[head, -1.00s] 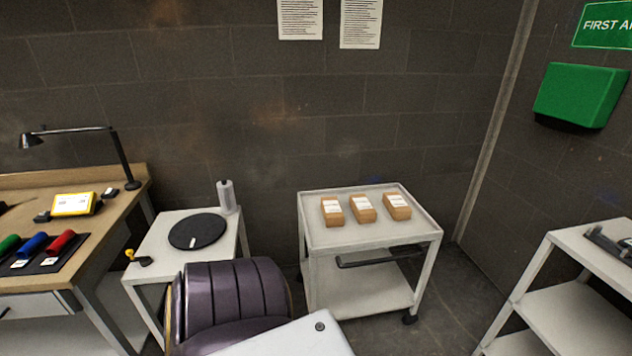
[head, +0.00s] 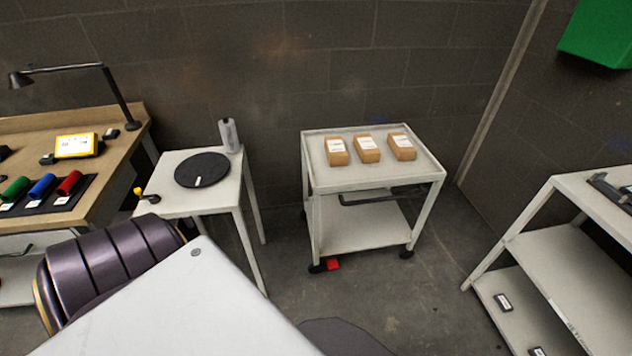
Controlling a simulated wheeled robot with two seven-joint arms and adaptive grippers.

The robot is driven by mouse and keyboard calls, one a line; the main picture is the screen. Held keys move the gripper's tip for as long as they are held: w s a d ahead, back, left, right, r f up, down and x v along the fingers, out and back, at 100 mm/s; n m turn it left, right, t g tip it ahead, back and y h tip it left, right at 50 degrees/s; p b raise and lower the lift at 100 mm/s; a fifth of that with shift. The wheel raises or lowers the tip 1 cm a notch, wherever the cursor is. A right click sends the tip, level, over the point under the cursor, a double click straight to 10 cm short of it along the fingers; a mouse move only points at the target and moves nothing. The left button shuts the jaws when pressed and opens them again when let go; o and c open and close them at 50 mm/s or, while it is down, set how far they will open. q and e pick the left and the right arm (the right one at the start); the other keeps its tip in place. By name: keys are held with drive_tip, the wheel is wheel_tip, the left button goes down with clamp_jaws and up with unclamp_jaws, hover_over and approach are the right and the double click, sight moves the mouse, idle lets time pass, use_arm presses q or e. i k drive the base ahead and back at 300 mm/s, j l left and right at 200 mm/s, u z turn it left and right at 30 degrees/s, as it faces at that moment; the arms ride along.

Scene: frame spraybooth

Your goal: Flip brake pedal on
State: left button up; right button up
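A small red pedal (head: 332,264) shows low at the front left caster of the white trolley (head: 311,190), close to the floor. It looks like the brake pedal, but it is too small to tell whether it is up or down. Neither of my grippers is in view. A purple-black ribbed part and a white panel of my own body fill the lower left and hide the floor there.
Several brown boxes, one a labelled box (head: 366,149), stand on the trolley's top. A small white table (head: 185,207) with a black disc (head: 202,170) stands left, beside a wooden workbench (head: 30,126). A grey shelf (head: 545,255) stands right. Floor (head: 420,310) before the trolley is clear.

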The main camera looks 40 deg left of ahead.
sight(333, 263)
drive_tip(key=u, duration=1.1)
